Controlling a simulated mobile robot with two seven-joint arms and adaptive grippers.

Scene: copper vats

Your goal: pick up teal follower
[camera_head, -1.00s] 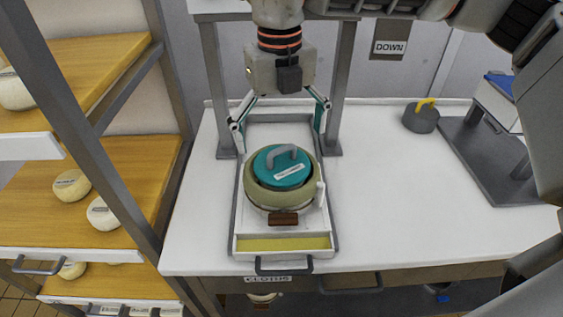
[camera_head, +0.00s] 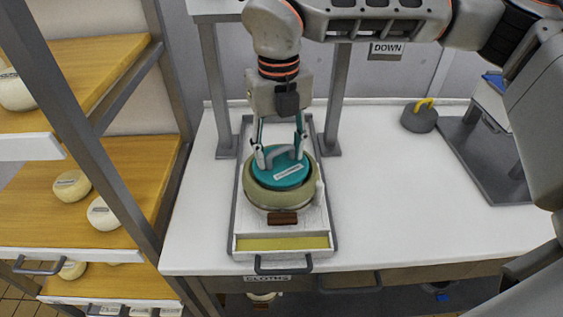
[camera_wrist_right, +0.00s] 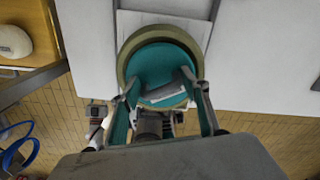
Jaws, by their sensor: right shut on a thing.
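The teal follower (camera_head: 281,172) is a round disc with a grey handle and a white label. My right gripper (camera_head: 281,157) comes down from above and is shut on the follower's grey handle, with a fingertip on either side. In the right wrist view the teal follower (camera_wrist_right: 160,66) lies inside the mould's rim (camera_wrist_right: 128,50), with my right gripper (camera_wrist_right: 165,98) over it. The handle is largely hidden there. My left gripper is not in view.
A grey weight with a yellow handle (camera_head: 420,118) stands at the right. Wooden shelves with cheeses (camera_head: 71,186) are at the left. The table's right middle is clear.

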